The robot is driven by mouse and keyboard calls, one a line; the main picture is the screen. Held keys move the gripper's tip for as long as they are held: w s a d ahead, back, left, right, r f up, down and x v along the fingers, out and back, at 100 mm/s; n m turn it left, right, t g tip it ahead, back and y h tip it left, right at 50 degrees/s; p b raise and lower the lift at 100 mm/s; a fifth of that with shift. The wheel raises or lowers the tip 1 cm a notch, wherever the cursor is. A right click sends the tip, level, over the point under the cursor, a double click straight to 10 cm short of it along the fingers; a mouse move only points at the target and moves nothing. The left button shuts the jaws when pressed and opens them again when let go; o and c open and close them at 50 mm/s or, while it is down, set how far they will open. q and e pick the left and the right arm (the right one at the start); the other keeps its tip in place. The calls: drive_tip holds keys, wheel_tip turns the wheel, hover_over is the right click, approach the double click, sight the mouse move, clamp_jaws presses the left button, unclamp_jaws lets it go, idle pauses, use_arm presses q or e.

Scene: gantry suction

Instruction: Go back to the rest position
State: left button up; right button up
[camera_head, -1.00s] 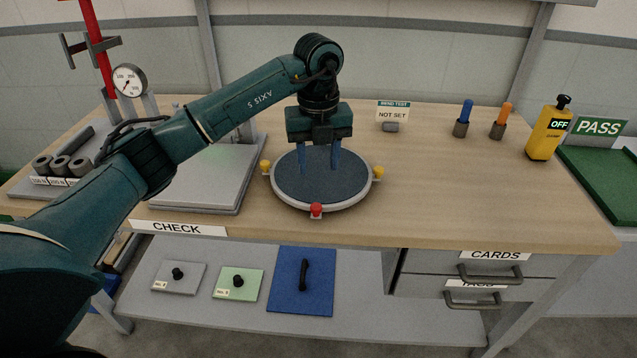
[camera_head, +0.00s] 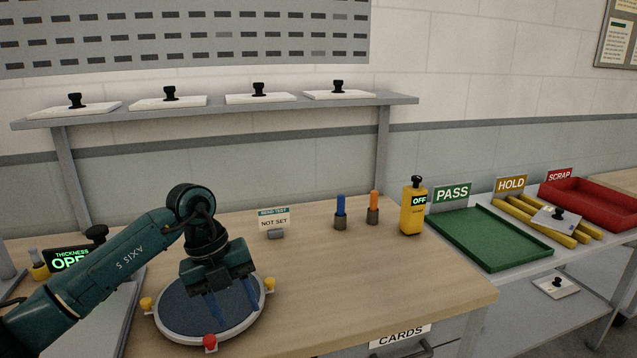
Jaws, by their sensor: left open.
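My left arm comes in from the lower left. My left gripper (camera_head: 229,306) points down over the round dark-blue disc plate (camera_head: 190,310) with a pale rim. Its two blue fingers are apart, with nothing seen between them. The fingertips are just above or at the disc; I cannot tell if they touch it. Yellow knobs and a red knob (camera_head: 210,342) sit around the disc's rim. My right gripper is not in view.
The wooden bench (camera_head: 400,280) is clear right of the disc. At its back stand a NOT SET sign (camera_head: 273,219), blue and orange markers in holders and a yellow OFF device (camera_head: 412,212). Beyond are a green PASS tray (camera_head: 490,238), yellow HOLD rails and a red SCRAP tray (camera_head: 590,205).

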use_arm(q)
drive_tip(key=s+d+n+t+h, duration=0.1)
drive_tip(key=s+d+h, duration=0.4)
drive_tip(key=d+h, duration=0.35)
drive_tip(key=s+d+h, duration=0.5)
drive_tip(key=d+h, duration=0.3)
drive_tip(key=d, duration=0.2)
drive_tip(key=w+a+f+n+t+y+p, duration=0.1)
drive_tip(key=a+f+n+t+y, duration=0.3)
drive_tip(key=n+t, duration=0.5)
drive_tip(key=a+f+n+t+y, duration=0.3)
drive_tip(key=a+n+t+y, duration=0.2)
drive_tip(key=n+t, duration=0.45)
drive_tip(key=s+a+f+n+g+y, duration=0.3)
drive_tip(key=s+f+n+g, duration=0.1)
drive_tip(key=s+f, duration=0.2)
drive_tip(key=s+a+f+n+g+y, duration=0.3)
drive_tip(key=s+f, duration=0.3)
drive_tip(key=f, duration=0.3)
drive_tip(key=shift+s+a+f+n+g+y+p, duration=0.15)
drive_tip(key=shift+s+a+n+g+y+p, duration=0.2)
drive_tip(key=shift+n+g+y, duration=0.3)
drive_tip(key=shift+w, duration=0.1)
